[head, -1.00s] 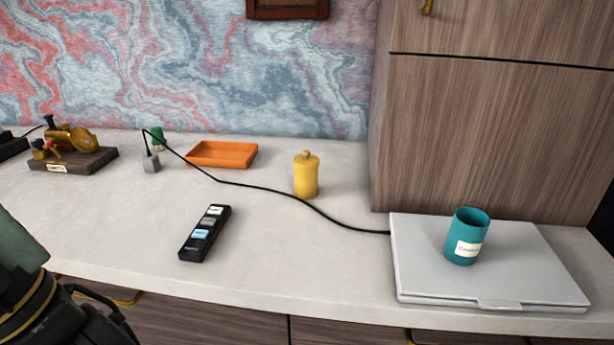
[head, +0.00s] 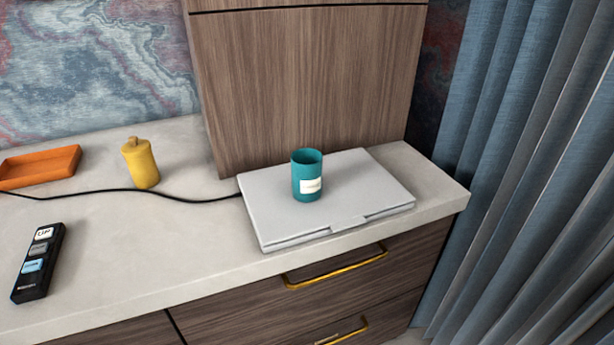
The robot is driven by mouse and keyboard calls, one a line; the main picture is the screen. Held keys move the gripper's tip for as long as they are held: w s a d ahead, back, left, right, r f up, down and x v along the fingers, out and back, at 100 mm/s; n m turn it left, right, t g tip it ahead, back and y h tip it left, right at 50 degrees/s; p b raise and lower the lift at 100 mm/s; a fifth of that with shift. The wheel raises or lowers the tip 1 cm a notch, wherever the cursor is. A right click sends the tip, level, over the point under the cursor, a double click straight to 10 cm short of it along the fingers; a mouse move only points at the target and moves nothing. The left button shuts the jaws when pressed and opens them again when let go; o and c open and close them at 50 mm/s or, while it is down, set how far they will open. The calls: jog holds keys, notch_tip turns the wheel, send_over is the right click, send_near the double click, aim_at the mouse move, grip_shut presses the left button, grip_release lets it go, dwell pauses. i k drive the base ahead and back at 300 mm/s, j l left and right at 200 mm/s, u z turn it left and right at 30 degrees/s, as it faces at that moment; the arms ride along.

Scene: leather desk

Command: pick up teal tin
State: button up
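The teal tin (head: 306,178) stands upright on top of the closed grey laptop (head: 365,200) in the head view. It is open at the top and has a white label on its front. The writing on the label is too small to read. My gripper is not in view.
A black cable (head: 110,189) runs left from the laptop. A yellow lidded jar (head: 140,164), an orange tray (head: 40,166) and a black remote-like block (head: 39,262) stand left. A wooden cabinet (head: 300,90) rises behind the laptop; blue curtains (head: 540,170) hang right. The counter's front middle is clear.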

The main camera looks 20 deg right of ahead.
aim_at(307, 176)
jog(key=z, duration=0.6)
jog(key=j+z, duration=0.25)
jog(key=z, duration=0.15)
jog(key=k+j+z, duration=0.1)
jog(key=j+z, duration=0.15)
jog(key=z, duration=0.15)
jog(key=k+j+z, duration=0.1)
jog(key=z, duration=0.3)
jog(key=k+j+z, duration=0.2)
jog(key=j, duration=0.35)
jog(key=k+j+z, duration=0.25)
jog(key=k+j, duration=0.15)
jog(key=j, duration=0.75)
jog(key=k, duration=0.05)
